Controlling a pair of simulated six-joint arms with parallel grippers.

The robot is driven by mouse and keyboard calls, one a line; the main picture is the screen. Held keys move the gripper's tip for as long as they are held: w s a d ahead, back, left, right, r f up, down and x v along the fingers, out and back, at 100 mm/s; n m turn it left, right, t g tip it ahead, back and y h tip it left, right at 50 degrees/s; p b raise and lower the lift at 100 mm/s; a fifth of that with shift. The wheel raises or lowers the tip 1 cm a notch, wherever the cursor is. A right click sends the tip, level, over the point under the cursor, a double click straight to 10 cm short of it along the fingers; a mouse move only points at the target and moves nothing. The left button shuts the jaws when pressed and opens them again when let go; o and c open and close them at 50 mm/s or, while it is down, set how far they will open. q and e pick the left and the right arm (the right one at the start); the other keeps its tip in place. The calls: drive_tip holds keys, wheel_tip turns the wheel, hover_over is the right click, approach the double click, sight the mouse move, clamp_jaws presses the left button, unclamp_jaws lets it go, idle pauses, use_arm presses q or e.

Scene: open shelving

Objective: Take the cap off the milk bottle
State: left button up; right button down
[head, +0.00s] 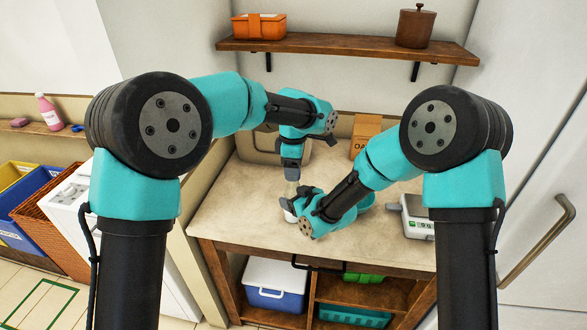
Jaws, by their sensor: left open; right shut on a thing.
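The milk bottle (290,215) is a small whitish shape on the table, mostly hidden by my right gripper; its cap cannot be made out. My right gripper (291,206) comes in from the right, low over the table, and is shut on the bottle. My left gripper (292,178) is open and points down just above the bottle and my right gripper. Whether its fingers touch the cap cannot be told at this size.
On the table (232,215) a cardboard box (366,127) stands behind my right arm and a white scale (417,218) stands at the right. An orange container (258,27) and a brown pot (416,28) sit on the wall shelf (340,46). The table's left front is clear.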

use_arm(q)
drive_tip(key=shift+r, duration=1.9)
drive_tip(key=shift+c, duration=0.2)
drive_tip(key=m, duration=0.5)
drive_tip(key=shift+r+m, duration=0.35)
drive_tip(key=shift+m, duration=0.05)
drive_tip(key=m, duration=0.5)
drive_tip(key=shift+r, duration=0.35)
drive_tip(key=m, duration=0.5)
drive_tip(key=shift+r, duration=0.3)
drive_tip(key=m, duration=0.3)
drive_tip(key=shift+r+m, duration=0.25)
drive_tip(key=shift+m, duration=0.15)
drive_tip(key=m, duration=0.4)
drive_tip(key=shift+r, duration=0.25)
drive_tip(key=m, duration=0.3)
drive_tip(key=shift+r+m, duration=0.25)
drive_tip(key=shift+m, duration=0.15)
